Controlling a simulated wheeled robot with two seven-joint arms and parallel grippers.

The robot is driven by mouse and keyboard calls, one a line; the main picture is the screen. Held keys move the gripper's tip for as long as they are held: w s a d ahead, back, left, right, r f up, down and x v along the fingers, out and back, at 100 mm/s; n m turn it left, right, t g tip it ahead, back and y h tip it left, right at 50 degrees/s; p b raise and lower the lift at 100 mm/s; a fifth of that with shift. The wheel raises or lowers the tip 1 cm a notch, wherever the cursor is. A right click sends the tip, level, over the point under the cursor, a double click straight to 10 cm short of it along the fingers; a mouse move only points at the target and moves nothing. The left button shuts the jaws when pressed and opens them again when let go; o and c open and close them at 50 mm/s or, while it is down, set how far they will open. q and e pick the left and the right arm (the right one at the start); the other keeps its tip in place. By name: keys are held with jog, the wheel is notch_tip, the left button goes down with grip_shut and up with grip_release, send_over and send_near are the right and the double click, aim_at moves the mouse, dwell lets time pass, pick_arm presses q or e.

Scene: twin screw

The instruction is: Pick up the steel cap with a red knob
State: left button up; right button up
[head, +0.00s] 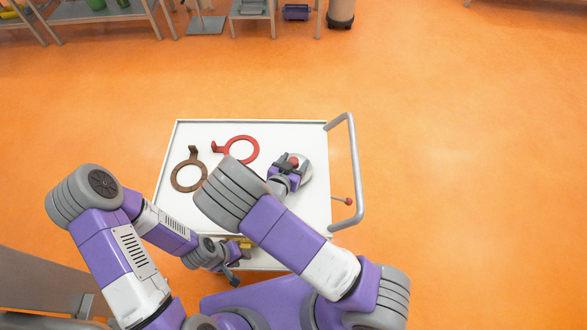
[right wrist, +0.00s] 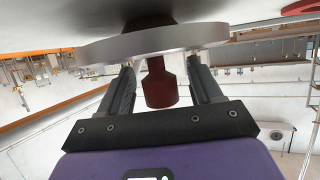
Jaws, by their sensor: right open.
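The steel cap (head: 306,172) with its red knob (head: 293,161) lies on the right part of the white cart top. My right gripper (head: 289,172) is at the cap and hides part of it. In the right wrist view the steel cap's disc (right wrist: 110,47) spans the top. Its dark red knob (right wrist: 160,88) points between the two fingers of my right gripper (right wrist: 160,68), which are open with gaps on both sides of the knob. My left gripper (head: 230,270) is low by the cart's front edge, too small to tell if open.
On the cart top (head: 180,140) lie a brown ring with a handle (head: 175,184) and a red ring with a handle (head: 252,142), left of the cap. A grey handrail (head: 356,170) and a red-tipped rod (head: 348,201) are on the right.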

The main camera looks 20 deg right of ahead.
jog(key=shift+c, duration=0.4)
grip_shut()
jog(key=shift+r, duration=0.1)
